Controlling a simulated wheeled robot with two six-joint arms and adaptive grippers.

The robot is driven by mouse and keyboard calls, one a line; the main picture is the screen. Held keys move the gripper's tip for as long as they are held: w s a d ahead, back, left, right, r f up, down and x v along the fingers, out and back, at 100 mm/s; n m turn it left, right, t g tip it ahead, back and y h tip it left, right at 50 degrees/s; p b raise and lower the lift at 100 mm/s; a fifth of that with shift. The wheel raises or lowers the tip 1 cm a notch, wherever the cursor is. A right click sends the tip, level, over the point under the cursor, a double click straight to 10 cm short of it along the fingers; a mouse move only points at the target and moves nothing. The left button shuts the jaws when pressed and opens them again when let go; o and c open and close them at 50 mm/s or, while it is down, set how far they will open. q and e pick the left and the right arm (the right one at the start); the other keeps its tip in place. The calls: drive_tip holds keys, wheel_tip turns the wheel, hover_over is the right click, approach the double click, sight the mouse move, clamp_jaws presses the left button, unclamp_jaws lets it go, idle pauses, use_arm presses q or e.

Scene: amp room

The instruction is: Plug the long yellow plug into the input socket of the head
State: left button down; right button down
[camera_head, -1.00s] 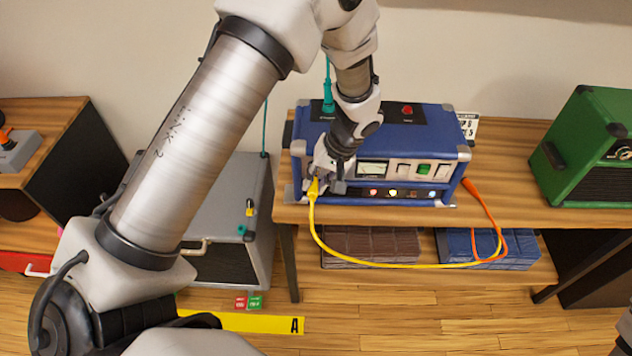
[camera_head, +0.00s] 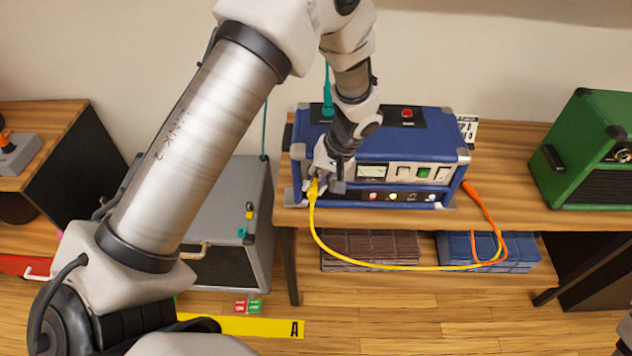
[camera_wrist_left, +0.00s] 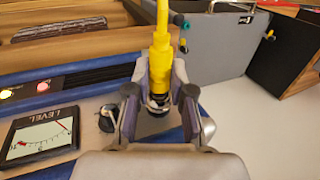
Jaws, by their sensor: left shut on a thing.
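The blue head (camera_head: 400,146) stands on the wooden bench, with a level meter (camera_wrist_left: 42,136), switches and lit lamps on its front. My left gripper (camera_head: 318,182) is at the left end of that front. It is shut on the long yellow plug (camera_head: 312,190), whose cable hangs down and runs right. In the left wrist view the yellow plug (camera_wrist_left: 160,62) stands between the fingers of the left gripper (camera_wrist_left: 158,100), its metal end toward the front panel. The fingers hide the input socket, so I cannot tell whether the plug is in it.
A teal plug (camera_head: 328,100) stands on the head's top left. An orange cable (camera_head: 482,205) leaves its right side. A grey cabinet (camera_head: 235,190) is at left, a green amp (camera_head: 585,150) at right. Folded blankets (camera_head: 370,246) lie on the shelf below.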

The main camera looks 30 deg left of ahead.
use_arm(q)
drive_tip(key=c, duration=0.9)
unclamp_jaws()
drive_tip(key=shift+c, duration=0.2)
drive_tip(key=shift+r, duration=0.1)
drive_tip(key=v, duration=1.2)
